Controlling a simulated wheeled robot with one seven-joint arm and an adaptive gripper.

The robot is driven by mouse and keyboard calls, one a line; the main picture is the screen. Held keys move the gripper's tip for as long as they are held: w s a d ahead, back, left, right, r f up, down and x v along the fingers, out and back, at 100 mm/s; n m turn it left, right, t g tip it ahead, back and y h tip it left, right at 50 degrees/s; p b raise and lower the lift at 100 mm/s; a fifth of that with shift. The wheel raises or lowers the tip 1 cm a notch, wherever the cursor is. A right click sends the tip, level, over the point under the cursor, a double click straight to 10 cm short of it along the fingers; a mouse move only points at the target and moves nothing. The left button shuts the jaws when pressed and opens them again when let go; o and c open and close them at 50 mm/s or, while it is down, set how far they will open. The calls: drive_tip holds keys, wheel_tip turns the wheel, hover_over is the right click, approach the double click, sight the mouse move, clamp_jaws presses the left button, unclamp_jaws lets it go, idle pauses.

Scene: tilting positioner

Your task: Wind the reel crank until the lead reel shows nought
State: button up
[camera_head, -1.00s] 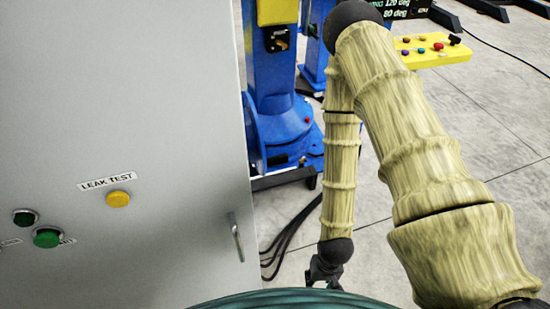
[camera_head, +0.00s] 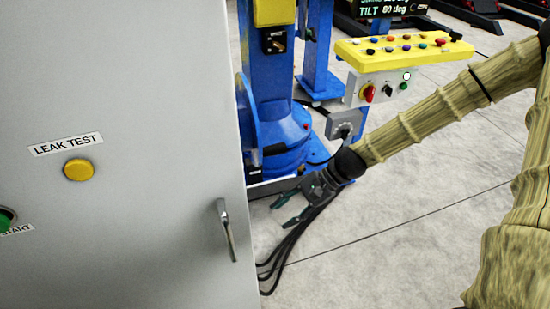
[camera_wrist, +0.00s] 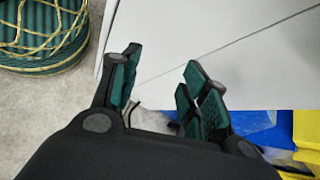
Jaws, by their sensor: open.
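My gripper (camera_head: 284,211) is open and empty, pointing left and down over the floor, between the grey cabinet and the blue positioner base. Its spread fingers with green pads also show in the wrist view (camera_wrist: 163,82), with nothing between them. A small grey unit with a round dial (camera_head: 343,127) stands behind my wrist, beside the blue column. It may be the lead reel, but my arm partly covers it; I cannot make out a crank or read its figure. My gripper is apart from it, to its lower left.
A grey cabinet (camera_head: 120,230) with a handle (camera_head: 227,230) and buttons fills the left. A yellow control panel (camera_head: 400,52) with switches below stands at the upper right. The blue positioner (camera_head: 268,100) stands behind. Black cables (camera_head: 285,250) lie on the floor below my gripper.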

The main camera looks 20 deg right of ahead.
drive_tip(key=w+d+r+m+y+b, duration=0.1)
drive_tip(key=w+d+r+y+b, duration=0.1)
drive_tip(key=r, duration=0.3)
drive_tip(key=w+d+r+y+b, duration=0.1)
drive_tip(key=w+r+y+b, duration=0.15)
drive_tip(key=r, duration=0.25)
drive_tip(key=y+b, duration=0.2)
drive_tip(key=y, duration=0.2)
approach(275, 149)
drive_tip(key=shift+h, duration=0.25)
drive_tip(key=a, duration=0.9)
drive_tip(key=shift+w+a+f, duration=0.35)
drive_tip(key=shift+a, duration=0.05)
drive_tip(key=shift+c, duration=0.2)
clamp_jaws()
